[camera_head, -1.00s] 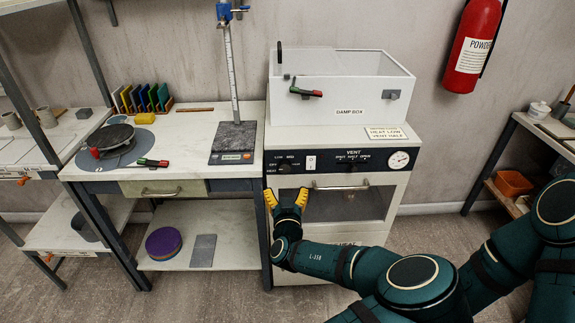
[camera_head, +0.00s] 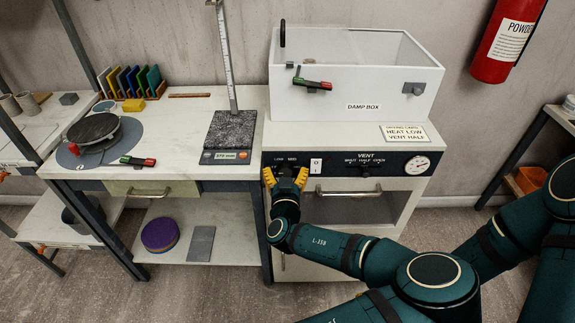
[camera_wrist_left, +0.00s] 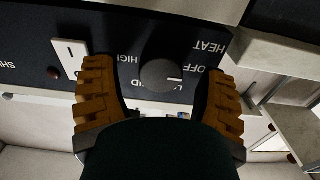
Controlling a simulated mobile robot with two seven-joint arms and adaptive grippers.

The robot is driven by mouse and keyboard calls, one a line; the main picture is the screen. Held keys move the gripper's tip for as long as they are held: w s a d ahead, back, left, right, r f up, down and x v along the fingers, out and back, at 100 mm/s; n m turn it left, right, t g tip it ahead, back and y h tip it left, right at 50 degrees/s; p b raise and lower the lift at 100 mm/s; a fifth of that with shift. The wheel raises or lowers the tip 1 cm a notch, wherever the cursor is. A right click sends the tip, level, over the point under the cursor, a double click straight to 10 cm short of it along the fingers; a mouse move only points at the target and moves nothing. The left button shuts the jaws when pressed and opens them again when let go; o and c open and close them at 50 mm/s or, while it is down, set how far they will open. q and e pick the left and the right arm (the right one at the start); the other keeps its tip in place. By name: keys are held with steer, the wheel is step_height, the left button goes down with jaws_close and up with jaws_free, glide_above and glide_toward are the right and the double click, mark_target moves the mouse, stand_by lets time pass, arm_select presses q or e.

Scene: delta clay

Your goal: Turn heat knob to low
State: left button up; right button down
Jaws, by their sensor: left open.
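The heat knob (camera_wrist_left: 162,74) is a dark round dial on the oven's black control panel (camera_wrist_left: 215,20). In the left wrist view its white mark points right, toward the OFF side of the upside-down lettering. My left gripper (camera_head: 285,174) is open at the left end of the panel, just under the LOW and MED lettering. In the left wrist view its orange fingers (camera_wrist_left: 160,95) stand on either side of the knob; contact cannot be told. In the head view the fingers hide most of the knob.
A white rocker switch (camera_head: 316,165), the VENT knob (camera_head: 365,171) and a gauge (camera_head: 418,165) sit right of the gripper. The oven door handle (camera_head: 362,191) juts out below. A card (camera_head: 405,133) on top reads HEAT LOW, VENT HALF. A damp box (camera_head: 360,85) stands above.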

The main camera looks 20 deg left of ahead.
stand_by(0.3)
arm_select(q)
steer(key=shift+r, duration=0.1)
steer(key=c, duration=1.2)
steer(key=shift+m, duration=0.3)
steer(key=m, duration=0.5)
steer(key=shift+w+d, duration=0.1)
steer(key=m, duration=0.6)
steer(key=shift+d, duration=0.1)
steer(key=o, duration=1.2)
